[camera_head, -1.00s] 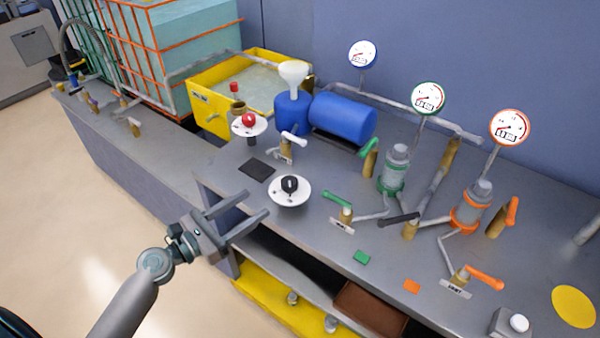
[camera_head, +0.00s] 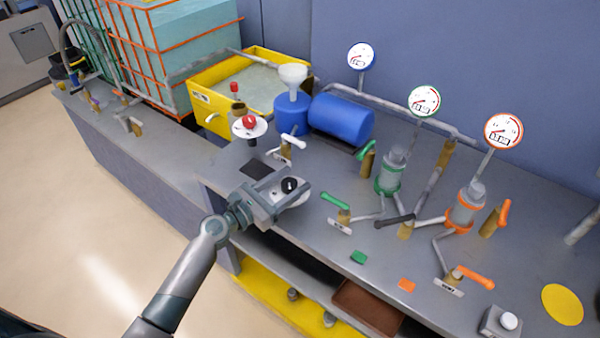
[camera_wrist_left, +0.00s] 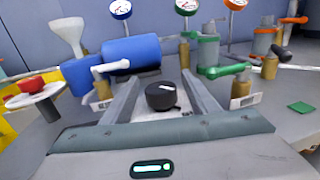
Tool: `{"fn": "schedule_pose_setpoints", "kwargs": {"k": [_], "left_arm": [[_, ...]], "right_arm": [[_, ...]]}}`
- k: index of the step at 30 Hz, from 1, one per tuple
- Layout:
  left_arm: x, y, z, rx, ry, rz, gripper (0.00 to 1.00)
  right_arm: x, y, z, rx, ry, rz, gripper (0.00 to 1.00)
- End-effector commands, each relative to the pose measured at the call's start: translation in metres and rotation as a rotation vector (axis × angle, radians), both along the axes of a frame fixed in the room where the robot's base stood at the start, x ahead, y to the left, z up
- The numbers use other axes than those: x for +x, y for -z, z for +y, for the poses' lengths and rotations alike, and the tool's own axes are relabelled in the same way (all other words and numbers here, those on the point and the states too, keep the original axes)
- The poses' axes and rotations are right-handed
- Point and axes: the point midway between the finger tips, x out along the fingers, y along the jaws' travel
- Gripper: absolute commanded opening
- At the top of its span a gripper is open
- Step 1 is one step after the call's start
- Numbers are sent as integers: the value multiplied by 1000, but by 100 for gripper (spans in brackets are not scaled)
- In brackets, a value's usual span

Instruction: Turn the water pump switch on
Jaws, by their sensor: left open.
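In the left wrist view the black knob (camera_wrist_left: 161,96) stands between the two open fingers (camera_wrist_left: 164,92), with a gap on both sides. The gripper hides most of the dial plate. A second switch, a red knob (camera_head: 249,121) on a white plate, stands farther back to the left. My right gripper is not in view.
A white-handled valve (camera_head: 292,142), a green-handled valve (camera_head: 335,201) and pipework are close by. A yellow bin (camera_head: 215,97) stands back left. Gauges line the back.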

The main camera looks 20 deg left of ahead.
Motion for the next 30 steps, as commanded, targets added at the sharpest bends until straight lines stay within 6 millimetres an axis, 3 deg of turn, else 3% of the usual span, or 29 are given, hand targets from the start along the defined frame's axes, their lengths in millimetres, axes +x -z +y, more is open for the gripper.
{"fn": "schedule_pose_setpoints", "kwargs": {"k": [9,20,25,30], "left_arm": [[28,0,-17,0,0,0,54],[31,0,-18,0,0,0,54],[30,0,-18,0,0,0,16],[30,0,-18,0,1,0,13]], "right_arm": [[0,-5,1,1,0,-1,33],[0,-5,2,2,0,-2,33],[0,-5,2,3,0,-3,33],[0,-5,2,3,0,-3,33]]}}
